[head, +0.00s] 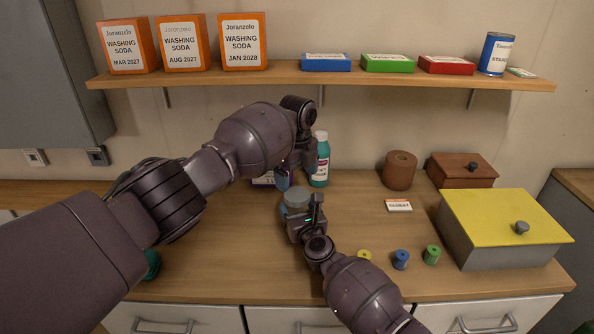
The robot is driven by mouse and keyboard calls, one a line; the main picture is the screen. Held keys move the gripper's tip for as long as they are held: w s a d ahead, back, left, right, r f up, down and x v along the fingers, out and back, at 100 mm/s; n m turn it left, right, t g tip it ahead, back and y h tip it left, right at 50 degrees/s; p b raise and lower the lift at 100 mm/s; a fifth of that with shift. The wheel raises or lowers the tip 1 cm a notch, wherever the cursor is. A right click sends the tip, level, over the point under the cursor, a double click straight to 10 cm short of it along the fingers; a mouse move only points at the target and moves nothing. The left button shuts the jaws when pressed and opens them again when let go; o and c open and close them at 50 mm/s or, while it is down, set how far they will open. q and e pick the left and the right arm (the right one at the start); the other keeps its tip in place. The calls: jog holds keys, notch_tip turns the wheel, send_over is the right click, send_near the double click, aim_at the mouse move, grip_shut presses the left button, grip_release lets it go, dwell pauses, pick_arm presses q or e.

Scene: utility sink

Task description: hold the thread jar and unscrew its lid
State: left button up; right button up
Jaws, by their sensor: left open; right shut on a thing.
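The thread jar (297,197) stands on the wooden counter near the middle, with a round grey lid on top. Its body is mostly hidden by my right gripper (303,214), which is shut on it from the front. My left gripper (296,172) is open, pointing down, above and just behind the jar in the picture. It appears apart from the lid, though the exact gap is hard to judge.
A teal-green bottle (320,160) stands close behind the grippers. Thread spools, blue (400,259) and green (432,255), sit at front right. A yellow-lidded box (500,222) stands at right. A shelf (290,76) with boxes runs above.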

aim_at(297, 194)
pick_arm(q)
jog(key=shift+f, duration=2.95)
jog(key=shift+c, duration=0.2)
jog(key=c, duration=0.9)
jog(key=shift+c, duration=0.3)
jog(key=shift+n, duration=1.7)
jog(key=o, duration=1)
